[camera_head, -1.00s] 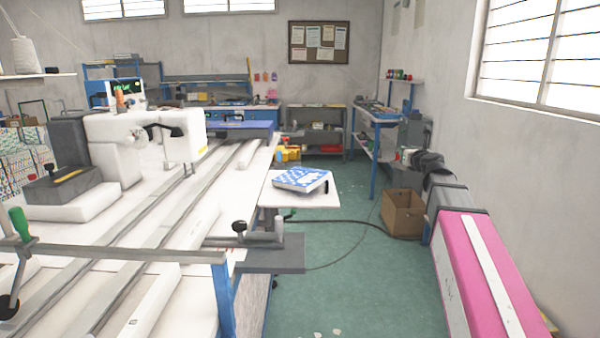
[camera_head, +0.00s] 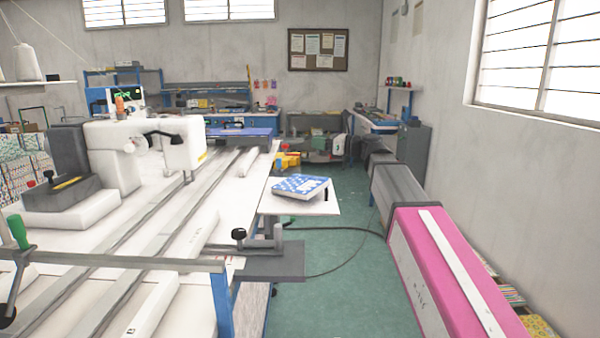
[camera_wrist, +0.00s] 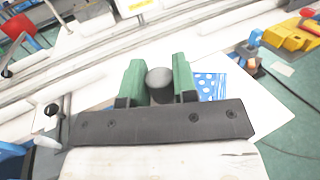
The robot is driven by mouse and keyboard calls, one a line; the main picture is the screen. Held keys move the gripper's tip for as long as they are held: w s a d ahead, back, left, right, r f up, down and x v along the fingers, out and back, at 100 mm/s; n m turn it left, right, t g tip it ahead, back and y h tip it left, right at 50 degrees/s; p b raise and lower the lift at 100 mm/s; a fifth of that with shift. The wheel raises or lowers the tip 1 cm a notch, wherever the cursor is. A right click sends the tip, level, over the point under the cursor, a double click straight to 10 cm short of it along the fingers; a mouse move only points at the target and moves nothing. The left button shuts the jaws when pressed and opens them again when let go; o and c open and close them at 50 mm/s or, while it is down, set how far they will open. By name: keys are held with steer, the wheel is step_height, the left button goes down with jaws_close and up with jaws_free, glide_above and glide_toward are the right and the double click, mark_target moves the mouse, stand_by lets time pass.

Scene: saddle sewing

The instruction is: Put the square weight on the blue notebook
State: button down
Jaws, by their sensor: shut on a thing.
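The blue notebook (camera_head: 300,186), with a white pattern, lies on a small white side table (camera_head: 325,208) at the end of the long workbench. In the wrist view, part of the notebook (camera_wrist: 208,84) shows just right of my gripper's right finger. My gripper (camera_wrist: 160,88) has two green fingers shut on a grey weight (camera_wrist: 160,78) with a rounded top. The weight's lower part is hidden behind the dark gripper bar, so its square shape cannot be made out. The weight's height above the table cannot be told.
The long bench with rails (camera_head: 150,240) and a white sewing machine (camera_head: 150,150) fill the left. A metal bracket with a black knob (camera_head: 240,234) stands in front of the side table. Yellow parts (camera_head: 287,160) sit behind it.

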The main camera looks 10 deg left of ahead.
steer(key=shift+w+a+f, duration=1)
steer(key=shift+a+f, duration=0.4)
steer(key=shift+f, duration=0.3)
steer(key=shift+w+a+f, duration=1)
steer(key=shift+a+f, duration=0.4)
steer(key=shift+f, duration=0.3)
steer(key=shift+w+a+f, duration=1)
steer(key=shift+a+f, duration=0.4)
steer(key=shift+f, duration=0.3)
steer(key=shift+f, duration=0.2)
steer(key=c, duration=0.9)
jaws_free()
